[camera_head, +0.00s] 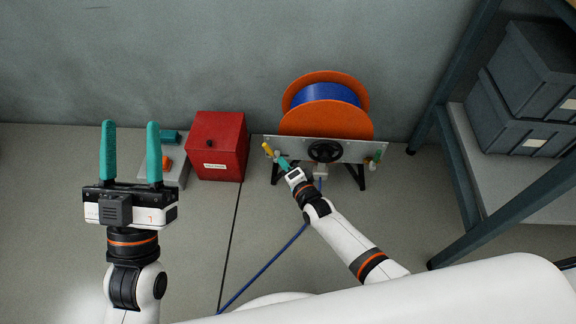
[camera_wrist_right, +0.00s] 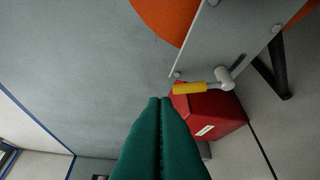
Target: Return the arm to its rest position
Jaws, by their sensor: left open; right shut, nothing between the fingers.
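My right gripper (camera_head: 283,162) is at the left end of the metal panel (camera_head: 346,150) of the reel stand, beside a yellow-handled lever (camera_head: 267,149). In the right wrist view its teal fingers (camera_wrist_right: 160,101) are pressed together with nothing between them. The yellow handle (camera_wrist_right: 188,88) lies just beyond the fingertips there, apart from them in the picture, with a pale rounded end. My left gripper (camera_head: 131,125) is raised at the left, fingers upright and wide apart, empty.
An orange reel (camera_head: 326,122) with blue cable (camera_head: 325,93) sits behind the panel, which carries a black handwheel (camera_head: 325,151). A red box (camera_head: 217,147) stands to its left. A shelf frame (camera_head: 455,160) with grey bins (camera_head: 515,120) is at the right. Blue cable crosses the floor.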

